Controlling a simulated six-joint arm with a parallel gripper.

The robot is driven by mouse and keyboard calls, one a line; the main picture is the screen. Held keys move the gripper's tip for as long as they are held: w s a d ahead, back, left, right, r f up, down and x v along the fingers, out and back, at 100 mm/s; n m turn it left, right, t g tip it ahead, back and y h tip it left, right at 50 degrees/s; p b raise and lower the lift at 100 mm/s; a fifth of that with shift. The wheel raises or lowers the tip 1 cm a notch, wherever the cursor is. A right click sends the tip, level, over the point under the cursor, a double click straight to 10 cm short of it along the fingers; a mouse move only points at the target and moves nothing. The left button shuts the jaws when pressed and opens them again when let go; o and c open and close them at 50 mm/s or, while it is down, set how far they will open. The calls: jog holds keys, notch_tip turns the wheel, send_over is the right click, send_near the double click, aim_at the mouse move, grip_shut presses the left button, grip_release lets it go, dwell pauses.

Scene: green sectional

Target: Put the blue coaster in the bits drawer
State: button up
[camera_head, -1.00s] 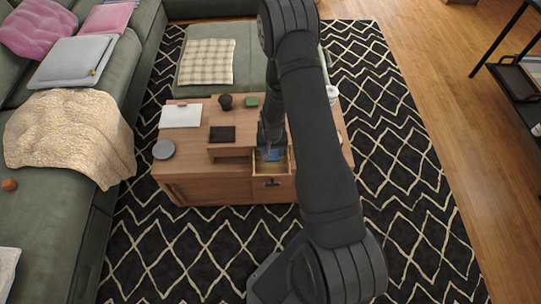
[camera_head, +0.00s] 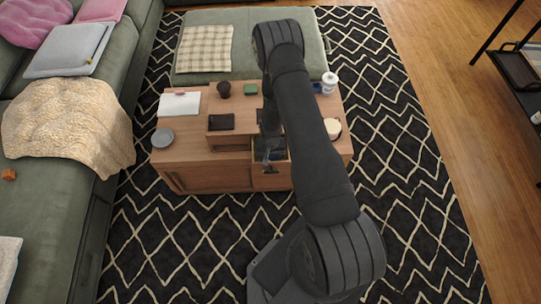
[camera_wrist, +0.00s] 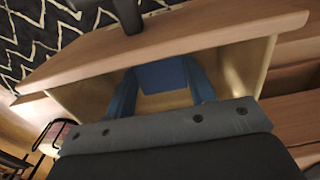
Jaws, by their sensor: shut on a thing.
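The blue coaster (camera_wrist: 160,74) shows in the wrist view as a flat blue piece between the two fingers of my gripper (camera_wrist: 163,85). My gripper is shut on it. The fingers reach down inside the open bits drawer (camera_wrist: 240,62), whose pale inner walls show on both sides. In the head view my gripper (camera_head: 269,156) is over the open drawer (camera_head: 270,180) at the front of the wooden table. My arm hides part of the drawer there, and I cannot tell whether the coaster touches the drawer floor.
The wooden table (camera_head: 205,178) holds a grey disc (camera_head: 163,137), a dark flat item (camera_head: 221,121), a dark cup (camera_head: 223,89), a green block (camera_head: 250,89) and a white-topped pot (camera_head: 332,128). A white bottle (camera_head: 329,83) stands at the back right.

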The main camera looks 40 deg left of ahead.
aim_at(271, 158)
jog(key=shift+f, duration=0.3)
jog(key=o, duration=1)
jog(key=shift+c, duration=0.2)
notch_tip(271, 158, up, 13)
jog(key=shift+f, duration=0.15)
notch_tip(271, 158, down, 13)
jog(key=shift+r, duration=0.35)
dwell(0.4)
